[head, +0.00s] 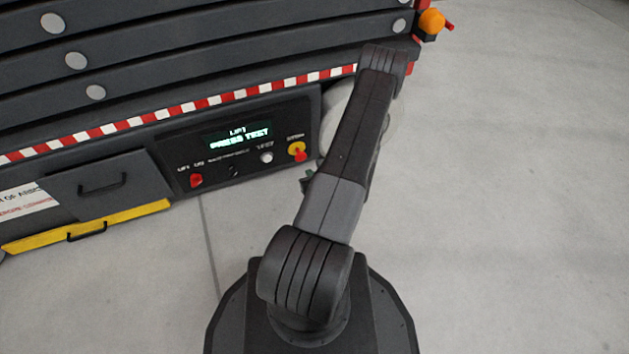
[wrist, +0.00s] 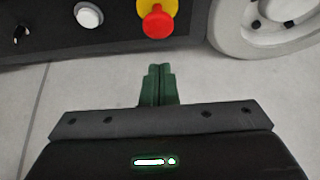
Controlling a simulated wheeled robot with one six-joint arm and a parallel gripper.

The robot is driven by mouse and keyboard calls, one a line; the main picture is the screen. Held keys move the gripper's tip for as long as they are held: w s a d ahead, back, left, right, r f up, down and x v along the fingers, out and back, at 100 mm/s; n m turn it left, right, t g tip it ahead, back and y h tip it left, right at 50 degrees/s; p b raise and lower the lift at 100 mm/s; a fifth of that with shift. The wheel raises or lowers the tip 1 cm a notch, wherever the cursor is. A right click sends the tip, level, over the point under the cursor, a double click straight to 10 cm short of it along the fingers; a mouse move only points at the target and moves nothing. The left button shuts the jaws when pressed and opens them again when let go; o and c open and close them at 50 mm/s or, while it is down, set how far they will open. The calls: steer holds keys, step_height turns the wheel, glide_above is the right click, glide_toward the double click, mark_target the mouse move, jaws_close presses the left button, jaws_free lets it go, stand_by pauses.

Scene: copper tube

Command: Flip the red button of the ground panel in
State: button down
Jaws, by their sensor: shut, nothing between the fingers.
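The ground panel (head: 240,165) is a dark box on the lower side of the lift, with a lit screen that appears to read "LIFT PRESS TEST". At its right end a red mushroom button (wrist: 158,24) stands out from a yellow base (wrist: 152,5). In the head view the yellow and red button (head: 297,149) is just left of my arm. My gripper (wrist: 160,70), with green fingers, is shut and empty. In the wrist view its tips are below the red button, apart from it. In the head view my arm hides nearly all of the gripper.
The panel also has a white button (head: 266,157), a red knob (head: 196,180) and a small black switch (wrist: 19,34). A wheel (wrist: 262,25) is right of the panel. A grey drawer (head: 103,186) and yellow bar (head: 95,226) are left. The concrete floor (head: 490,230) is clear.

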mark_target(302, 157)
steer(key=x, duration=0.2)
steer(key=b+x, duration=0.1)
steer(key=r+x, duration=0.1)
steer(key=x, duration=0.1)
steer(key=shift+w+a+f+b, duration=0.15)
steer(key=shift+w+b, duration=0.15)
steer(key=shift+w, duration=0.3)
steer(key=shift+w+a, duration=0.15)
steer(key=shift+w, duration=0.35)
steer(key=shift+w+a+b, duration=0.15)
steer(key=shift+w+b, duration=0.35)
steer(key=shift+w+a, duration=0.1)
steer(key=shift+w, duration=0.25)
steer(key=shift+r, duration=0.25)
